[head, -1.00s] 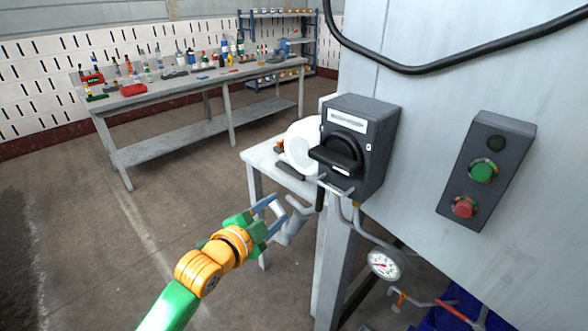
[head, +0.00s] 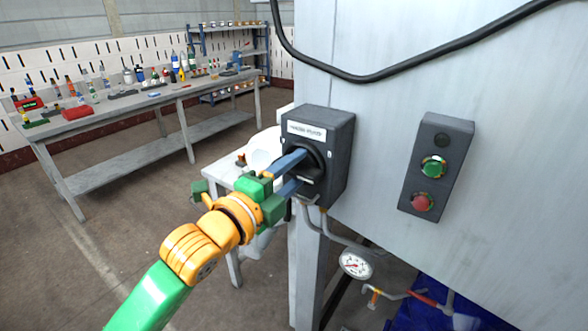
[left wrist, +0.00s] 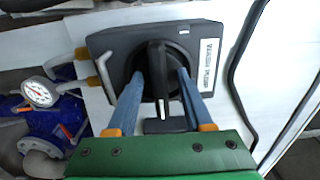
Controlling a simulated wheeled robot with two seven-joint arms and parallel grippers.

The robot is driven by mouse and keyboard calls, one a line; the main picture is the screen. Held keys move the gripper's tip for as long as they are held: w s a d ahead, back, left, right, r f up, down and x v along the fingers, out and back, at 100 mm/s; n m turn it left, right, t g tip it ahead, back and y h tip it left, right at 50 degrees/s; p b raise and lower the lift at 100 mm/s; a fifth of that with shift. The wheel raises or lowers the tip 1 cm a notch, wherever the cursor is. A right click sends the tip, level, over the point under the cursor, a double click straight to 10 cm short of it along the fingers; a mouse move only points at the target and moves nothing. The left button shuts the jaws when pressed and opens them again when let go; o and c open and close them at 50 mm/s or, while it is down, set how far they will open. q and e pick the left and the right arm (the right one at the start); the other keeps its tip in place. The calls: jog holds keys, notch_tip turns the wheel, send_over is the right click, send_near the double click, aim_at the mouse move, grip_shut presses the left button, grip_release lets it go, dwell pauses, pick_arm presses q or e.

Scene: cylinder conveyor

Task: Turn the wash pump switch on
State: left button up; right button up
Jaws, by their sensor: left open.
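The wash pump switch (head: 334,132) is a dark grey box with a white label and a black rotary handle, mounted on the grey cabinet's left edge. In the left wrist view the handle (left wrist: 158,75) stands upright in the picture, on a round dial. My left gripper (head: 298,172) is open at the front of the switch. In the left wrist view its two blue fingers (left wrist: 155,88) lie on either side of the handle, with a gap showing on both sides. The head view hides part of the handle behind the fingers. My right gripper is not in view.
A control box with a green button (head: 434,167) and a red button (head: 422,202) is to the right of the switch. A pressure gauge (head: 355,265) and pipes are below. A black cable (head: 370,78) crosses above. A workbench (head: 110,122) stands at back left.

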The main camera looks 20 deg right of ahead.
pick_arm(q)
grip_shut()
jog(key=n+p, duration=0.2)
jog(key=n, duration=0.1)
jog(key=shift+r+p, duration=0.15)
jog(key=shift+p, duration=0.2)
jog(key=n+p, duration=0.3)
jog(key=n, duration=0.3)
jog(key=n+p, duration=0.3)
jog(key=n, duration=0.2)
jog(key=shift+f+n+p, duration=0.15)
jog(key=shift+n+p, duration=0.2)
jog(key=shift+n, duration=0.55)
jog(key=shift+f+n+p, duration=0.15)
jog(key=shift+n+p, duration=0.2)
jog(key=shift+n, duration=0.85)
jog(key=shift+f, duration=0.1)
